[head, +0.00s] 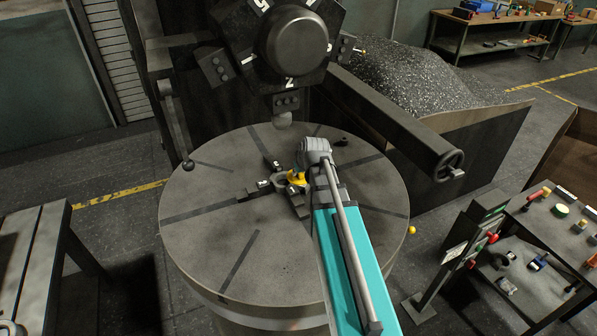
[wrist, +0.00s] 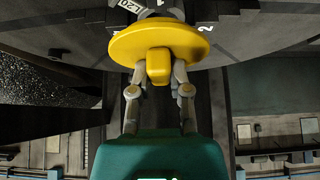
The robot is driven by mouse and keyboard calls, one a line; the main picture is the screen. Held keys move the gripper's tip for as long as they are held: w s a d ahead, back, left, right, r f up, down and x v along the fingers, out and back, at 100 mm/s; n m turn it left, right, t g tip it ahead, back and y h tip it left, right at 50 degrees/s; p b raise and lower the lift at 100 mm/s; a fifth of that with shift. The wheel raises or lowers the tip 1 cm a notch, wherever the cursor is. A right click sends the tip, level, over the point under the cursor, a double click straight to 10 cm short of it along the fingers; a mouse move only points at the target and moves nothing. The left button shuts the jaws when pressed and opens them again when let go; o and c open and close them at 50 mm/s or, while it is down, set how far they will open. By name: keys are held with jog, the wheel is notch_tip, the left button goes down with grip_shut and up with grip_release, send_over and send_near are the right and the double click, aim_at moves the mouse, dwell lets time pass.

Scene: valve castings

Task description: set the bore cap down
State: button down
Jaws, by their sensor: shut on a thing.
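The bore cap is a yellow disc with a square yellow knob. In the wrist view the bore cap (wrist: 122,45) fills the upper middle, and my gripper (wrist: 159,70) is shut on its knob from both sides. In the head view the bore cap (head: 297,177) shows as a small yellow patch near the middle of the round machine table (head: 215,250). My wrist and arm partly hide it and the gripper there. A grey ring-like casting (head: 281,184) sits between dark chuck jaws (head: 258,189), beside the cap in the picture. I cannot tell whether cap and casting touch.
A dark tool turret (head: 292,45) hangs over the back of the table. A bar with a handwheel (head: 449,165) stands at the right, by a chip heap (head: 415,75). A control stand (head: 455,255) is at lower right. The table's front left is clear.

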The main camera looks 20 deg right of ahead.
aim_at(301, 179)
notch_tip(301, 179, down, 5)
jog(key=b, duration=0.4)
jog(key=shift+r+b, duration=0.15)
jog(key=shift+b, duration=0.2)
